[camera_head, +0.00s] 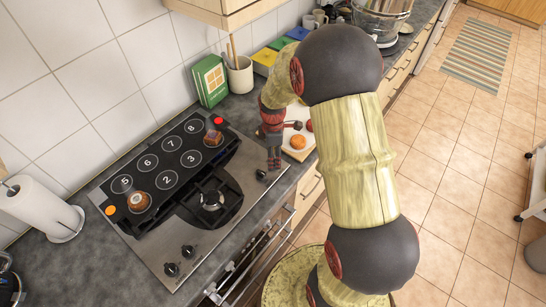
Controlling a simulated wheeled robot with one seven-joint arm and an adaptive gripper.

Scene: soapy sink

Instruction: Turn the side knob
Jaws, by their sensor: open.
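The cooktop (180,235) is a steel plate with a black panel of numbered round zones and a burner. Which one counts as the side knob is not marked. My gripper (274,165) points down just right of the lone knob, close to it. It looks empty. The fingertips are small here, and I cannot tell whether they touch the knob.
A white board with food (297,142) lies just right of my gripper. A green box (210,81) and a utensil crock (240,75) stand behind. Round items (211,138) (138,201) sit on the cooktop. A paper roll (40,207) stands at left.

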